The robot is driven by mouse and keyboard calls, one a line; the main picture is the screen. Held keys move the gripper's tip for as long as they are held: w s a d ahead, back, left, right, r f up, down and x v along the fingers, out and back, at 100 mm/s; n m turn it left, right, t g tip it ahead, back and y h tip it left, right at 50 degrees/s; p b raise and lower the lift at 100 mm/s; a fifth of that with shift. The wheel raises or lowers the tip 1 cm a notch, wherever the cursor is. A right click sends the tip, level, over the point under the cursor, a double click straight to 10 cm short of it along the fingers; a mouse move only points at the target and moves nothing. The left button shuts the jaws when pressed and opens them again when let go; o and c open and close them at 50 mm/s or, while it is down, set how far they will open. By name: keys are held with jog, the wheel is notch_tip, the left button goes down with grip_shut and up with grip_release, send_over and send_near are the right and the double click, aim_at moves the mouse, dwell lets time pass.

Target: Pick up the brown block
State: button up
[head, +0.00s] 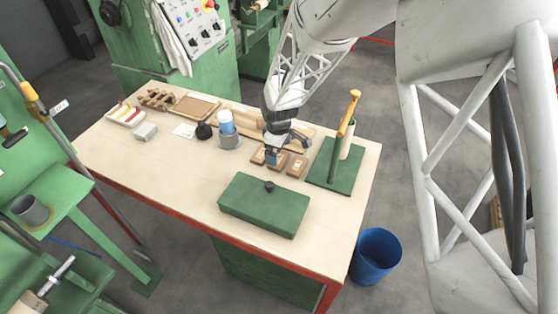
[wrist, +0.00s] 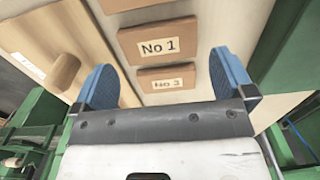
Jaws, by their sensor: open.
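Three small brown blocks lie in a row on the bench, one labelled "No 1" (wrist: 130,42). Another brown block (wrist: 188,84), its label partly legible, sits just below it in the wrist view, and a third is cut off at the top edge. In the head view the right-hand block (head: 297,167) is clear, while my gripper partly hides the others. My gripper (head: 275,157) points down over the row. In the wrist view its blue fingers (wrist: 163,65) are wide apart, with nothing held between them. I cannot tell the exact height above the blocks.
A green box (head: 255,208) with a dark knob stands in front of the blocks. A green stand (head: 340,180) with a yellow-topped post is to their right. A grey cup (head: 229,140) with a blue-and-white item is to their left. The bench's front left (head: 180,180) is clear.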

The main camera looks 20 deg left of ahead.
aim_at(279, 159)
jog(key=shift+f, duration=1.95)
jog(key=c, duration=0.6)
jog(key=shift+r, duration=0.1)
jog(key=shift+c, duration=0.2)
notch_tip(279, 159, up, 10)
jog(key=shift+d+m, duration=0.15)
jog(key=shift+m, duration=0.25)
